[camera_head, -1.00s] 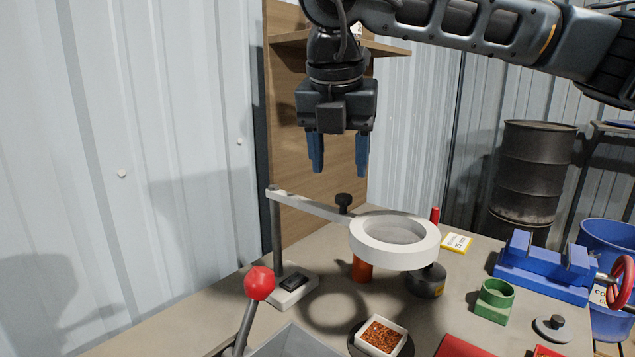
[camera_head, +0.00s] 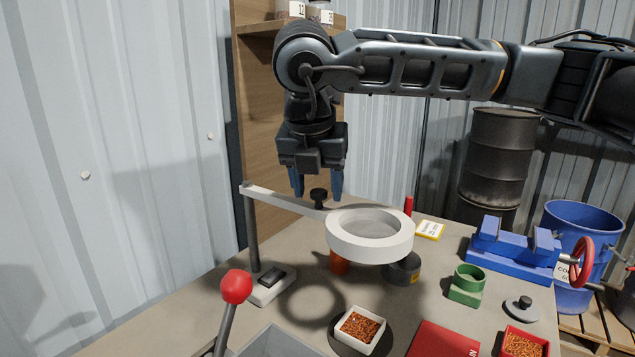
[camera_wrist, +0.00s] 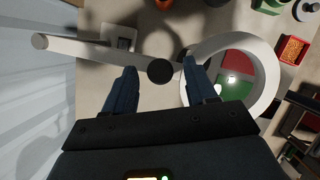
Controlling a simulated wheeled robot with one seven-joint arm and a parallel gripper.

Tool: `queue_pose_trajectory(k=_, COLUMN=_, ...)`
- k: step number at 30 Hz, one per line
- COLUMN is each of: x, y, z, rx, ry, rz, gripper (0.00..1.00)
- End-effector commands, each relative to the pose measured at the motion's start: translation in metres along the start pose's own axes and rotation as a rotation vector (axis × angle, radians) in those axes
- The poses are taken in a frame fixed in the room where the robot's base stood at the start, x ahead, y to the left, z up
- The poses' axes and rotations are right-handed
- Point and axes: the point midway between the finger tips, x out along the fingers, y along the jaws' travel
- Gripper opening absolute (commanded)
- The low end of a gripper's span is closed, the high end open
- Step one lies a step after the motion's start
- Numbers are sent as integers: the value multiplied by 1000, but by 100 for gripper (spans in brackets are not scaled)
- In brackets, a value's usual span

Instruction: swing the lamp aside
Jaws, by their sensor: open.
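The lamp has a white ring head (camera_head: 370,236) on a pale arm (camera_head: 285,201), carried by a grey post on a white base (camera_head: 271,287). A black knob (camera_head: 318,197) stands up from the lamp arm near the ring. My gripper (camera_head: 317,196) is open and points down, its blue fingers around the height of the knob in the head view. In the wrist view my gripper (camera_wrist: 158,85) has the knob (camera_wrist: 161,71) between and just beyond its fingertips. I cannot tell whether a finger touches it. The ring (camera_wrist: 262,62) lies to the right there.
A red-balled lever (camera_head: 237,287) stands at the front left. A white dish of copper bits (camera_head: 360,329), a green holder (camera_head: 467,284) and a blue vise (camera_head: 514,252) are on the bench. A grey weight and orange cylinder are under the ring.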

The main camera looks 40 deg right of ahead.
Motion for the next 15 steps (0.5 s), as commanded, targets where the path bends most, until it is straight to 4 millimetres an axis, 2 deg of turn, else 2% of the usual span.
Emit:
queue_pose_trajectory(k=3, x=0, y=0, z=0, rx=0, ry=0, rz=0, gripper=55)
queue_pose_trajectory(k=15, x=0, y=0, z=0, rx=0, ry=0, rz=0, gripper=16)
